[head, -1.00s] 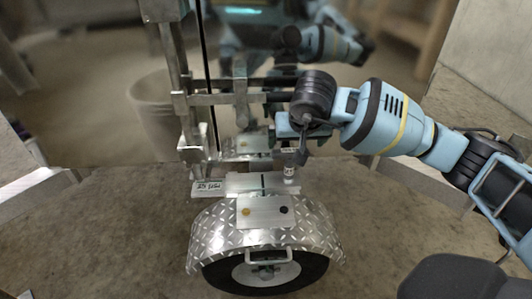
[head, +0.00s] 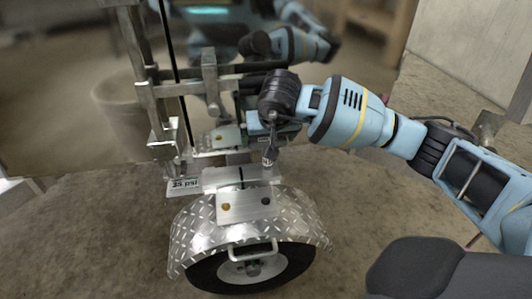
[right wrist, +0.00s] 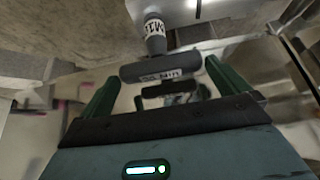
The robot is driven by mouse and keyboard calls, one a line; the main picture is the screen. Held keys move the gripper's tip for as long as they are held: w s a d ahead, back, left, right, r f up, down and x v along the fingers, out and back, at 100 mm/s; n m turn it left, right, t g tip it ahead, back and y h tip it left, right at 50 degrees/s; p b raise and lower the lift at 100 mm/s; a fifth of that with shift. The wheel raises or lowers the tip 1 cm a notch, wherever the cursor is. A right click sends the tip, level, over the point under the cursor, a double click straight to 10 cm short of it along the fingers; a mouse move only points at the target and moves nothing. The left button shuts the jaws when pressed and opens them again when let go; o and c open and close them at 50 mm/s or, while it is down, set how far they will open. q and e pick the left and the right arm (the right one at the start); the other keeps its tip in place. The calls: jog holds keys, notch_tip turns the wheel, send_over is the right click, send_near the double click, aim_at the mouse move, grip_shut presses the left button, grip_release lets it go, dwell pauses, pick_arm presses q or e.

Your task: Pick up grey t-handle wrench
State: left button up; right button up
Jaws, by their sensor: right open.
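The grey T-handle wrench (head: 269,157) stands upright at the right end of the metal bracket behind the wheel. In the right wrist view its crossbar (right wrist: 160,70) lies across the picture, level with the gap between my fingers, and its labelled shaft (right wrist: 155,38) runs away from it. My right gripper (head: 270,128) is just above the wrench in the head view. In the right wrist view my right gripper (right wrist: 166,82) is open, with one green finger on each side of the crossbar. Contact cannot be told. My left gripper does not show.
A wheel (head: 251,270) under a diamond-plate fender (head: 197,232) is in front. A metal post (head: 150,80) with clamped bars rises at left. A pressure label plate (head: 184,185) is left of the bracket. The shiny panel behind reflects a robot. Bare floor lies around the wheel.

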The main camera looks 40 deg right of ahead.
jog(key=shift+b+x, duration=0.3)
jog(key=shift+x, duration=0.9)
jog(key=shift+r, duration=0.1)
jog(key=shift+c, duration=0.3)
jog(key=shift+c, duration=1.2)
jog(key=c, duration=0.7)
jog(key=shift+c, duration=0.2)
